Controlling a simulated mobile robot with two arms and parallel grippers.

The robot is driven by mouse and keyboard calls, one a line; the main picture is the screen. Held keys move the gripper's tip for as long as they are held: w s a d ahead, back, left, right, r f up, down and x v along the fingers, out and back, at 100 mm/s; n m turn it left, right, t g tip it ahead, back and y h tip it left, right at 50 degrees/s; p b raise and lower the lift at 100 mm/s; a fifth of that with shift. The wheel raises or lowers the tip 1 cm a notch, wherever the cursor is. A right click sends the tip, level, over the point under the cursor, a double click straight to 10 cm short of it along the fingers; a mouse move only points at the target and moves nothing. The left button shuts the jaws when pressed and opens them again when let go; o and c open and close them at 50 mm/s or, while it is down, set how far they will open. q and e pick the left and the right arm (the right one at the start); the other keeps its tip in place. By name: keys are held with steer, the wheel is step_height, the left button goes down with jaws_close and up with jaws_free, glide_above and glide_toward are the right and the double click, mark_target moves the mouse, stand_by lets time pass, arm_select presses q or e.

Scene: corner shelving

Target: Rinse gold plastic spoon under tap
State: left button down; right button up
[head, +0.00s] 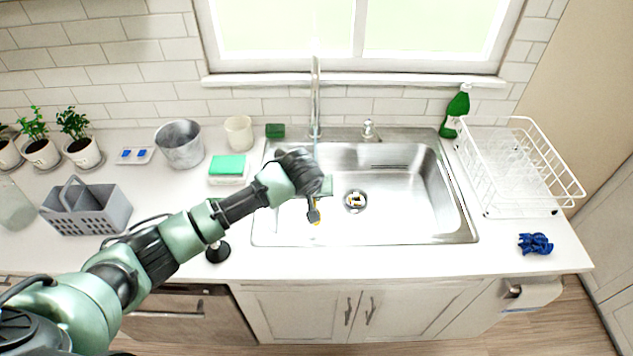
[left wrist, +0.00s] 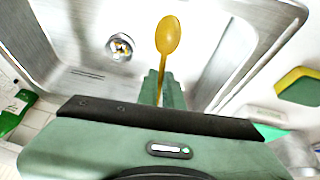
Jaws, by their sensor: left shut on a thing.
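The gold plastic spoon (left wrist: 168,38) is held between the green fingers of my left gripper (left wrist: 165,90) in the left wrist view, its bowl sticking out past the fingertips. In the head view my left gripper (head: 315,207) is over the left part of the sink basin (head: 412,205), and only a bit of yellow spoon (head: 316,223) shows. The tap (head: 315,95) stands behind the sink. A thin bluish streak below its spout passes down behind my wrist; I cannot tell where it ends. My right gripper is out of view.
A drain (head: 355,201) sits mid-basin. To the left are a sponge (head: 228,166), a metal pot (head: 180,146) and a grey caddy (head: 88,212).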

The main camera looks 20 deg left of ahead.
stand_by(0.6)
arm_select(q)
steer(key=shift+s+d+r+p, duration=0.1)
steer(key=shift+s+r+p, duration=0.45)
steer(key=shift+s+r, duration=0.3)
steer(key=shift+s+d+r, duration=0.1)
steer(key=shift+s+r, duration=0.5)
steer(key=shift+s, duration=0.25)
steer(key=shift+s+r, duration=0.55)
steer(key=shift+s, duration=0.25)
